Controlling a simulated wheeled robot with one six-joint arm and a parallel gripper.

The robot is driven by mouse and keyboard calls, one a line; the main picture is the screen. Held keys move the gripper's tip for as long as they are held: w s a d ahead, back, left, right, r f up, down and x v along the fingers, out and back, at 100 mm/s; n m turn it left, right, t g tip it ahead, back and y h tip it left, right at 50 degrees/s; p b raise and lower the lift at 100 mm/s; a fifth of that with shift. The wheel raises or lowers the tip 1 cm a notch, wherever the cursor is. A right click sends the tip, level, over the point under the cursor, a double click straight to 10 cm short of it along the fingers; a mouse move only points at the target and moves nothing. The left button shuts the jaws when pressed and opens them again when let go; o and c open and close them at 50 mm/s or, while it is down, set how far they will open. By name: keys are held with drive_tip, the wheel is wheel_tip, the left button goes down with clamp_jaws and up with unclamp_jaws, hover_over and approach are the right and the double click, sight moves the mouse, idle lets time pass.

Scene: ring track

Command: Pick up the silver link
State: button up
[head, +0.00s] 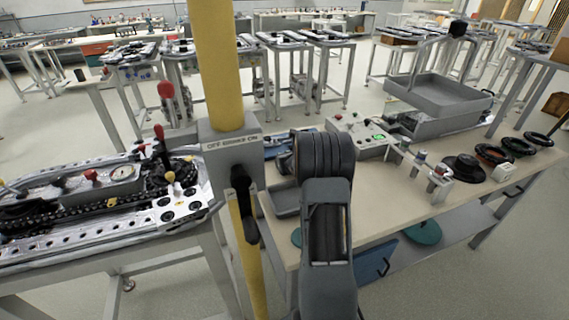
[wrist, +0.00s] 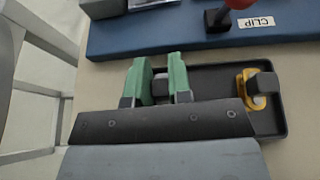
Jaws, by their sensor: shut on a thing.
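My gripper (wrist: 160,82) has green fingertips and is shut on the silver link (wrist: 159,86), a small grey piece mostly hidden between the fingers. It is at the left part of a dark shallow tray (wrist: 210,76) on the bench; I cannot tell whether the link touches the tray. A yellow link (wrist: 249,90) stands around a dark peg at the tray's right end. In the head view my arm hides the gripper and the link, and the tray's grey edge (head: 285,202) shows left of the arm.
A blue board (wrist: 180,33) with a label "CLIP" and a red knob lies behind the tray. A yellow post (head: 218,70) with a brake box stands left of my arm. A track table (head: 90,245) is at the left. Black rings (head: 517,147) lie at the bench's right.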

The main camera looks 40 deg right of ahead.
clamp_jaws()
drive_tip(key=shift+r, duration=0.1)
drive_tip(key=shift+r, duration=0.5)
wheel_tip(320, 180, up, 2)
drive_tip(key=shift+r, duration=0.2)
drive_tip(key=w+d+r+p, duration=0.8)
drive_tip(key=w+r, duration=0.1)
drive_tip(key=w, duration=0.2)
drive_tip(key=shift+d+r, duration=0.2)
drive_tip(key=shift+d, duration=0.05)
